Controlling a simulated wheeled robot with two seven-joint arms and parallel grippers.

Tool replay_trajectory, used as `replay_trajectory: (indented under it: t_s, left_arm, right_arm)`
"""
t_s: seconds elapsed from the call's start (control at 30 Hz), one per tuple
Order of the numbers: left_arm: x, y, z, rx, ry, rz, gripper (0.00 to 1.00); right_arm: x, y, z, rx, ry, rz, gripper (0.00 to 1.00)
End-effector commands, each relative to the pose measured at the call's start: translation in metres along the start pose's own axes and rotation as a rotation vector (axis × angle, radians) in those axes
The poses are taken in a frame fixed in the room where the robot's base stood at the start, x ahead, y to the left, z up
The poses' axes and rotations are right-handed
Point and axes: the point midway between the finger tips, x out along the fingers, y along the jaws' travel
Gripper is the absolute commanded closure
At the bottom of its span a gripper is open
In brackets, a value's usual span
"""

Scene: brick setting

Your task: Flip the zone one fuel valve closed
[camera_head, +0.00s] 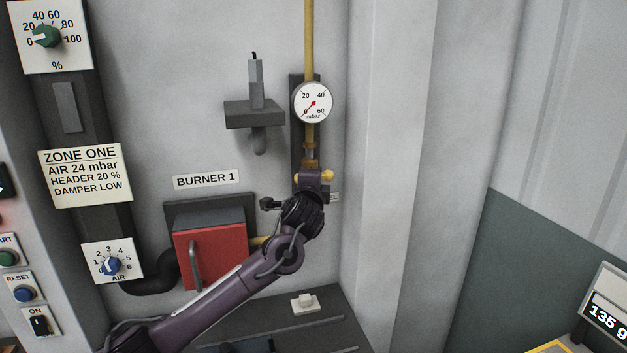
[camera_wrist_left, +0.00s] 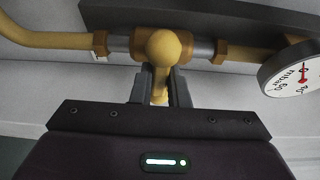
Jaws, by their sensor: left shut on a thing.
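The fuel valve (camera_wrist_left: 118,43) sits in the yellow pipe below the round mbar gauge (camera_head: 313,103), beside the BURNER 1 label. In the wrist view its yellow lever, with a rounded knob (camera_wrist_left: 164,47), comes toward the camera between my fingers. My left gripper (camera_wrist_left: 159,88) is shut on the lever; in the head view the gripper (camera_head: 315,180) covers most of the valve, and a yellow end shows beside it. The gauge needle points to the lower left, near 0. My right gripper is not in view.
The red burner box (camera_head: 210,250) stands left of my left forearm. A grey bracket (camera_head: 254,113) juts from the wall left of the gauge. A ZONE ONE sign (camera_head: 85,175) hangs at the left. A dark ledge (camera_head: 270,325) with a small white block (camera_head: 304,303) lies below.

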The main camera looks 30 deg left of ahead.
Motion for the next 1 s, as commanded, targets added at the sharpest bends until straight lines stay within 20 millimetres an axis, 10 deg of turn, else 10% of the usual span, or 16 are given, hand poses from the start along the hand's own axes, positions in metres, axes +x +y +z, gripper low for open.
replay_trajectory:
  t_s: [0.17,0.2,0.33,0.67,1.0]
  left_arm:
    - [0.0,0.002,-0.001,0.005,0.001,0.003,1.0]
    - [0.0,0.002,-0.001,0.005,0.001,0.003,0.8]
    - [0.0,0.001,-0.001,0.003,0.001,0.002,0.64]
    - [-0.003,0.002,0.0,0.001,0.001,0.0,0.64]
    - [-0.051,0.005,-0.001,0.004,0.003,0.0,0.64]
  right_arm:
    - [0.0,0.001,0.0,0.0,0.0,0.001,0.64]
    - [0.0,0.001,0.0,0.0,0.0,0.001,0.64]
    - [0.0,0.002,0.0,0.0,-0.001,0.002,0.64]
    - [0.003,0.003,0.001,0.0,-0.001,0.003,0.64]
    - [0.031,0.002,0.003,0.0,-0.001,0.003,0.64]
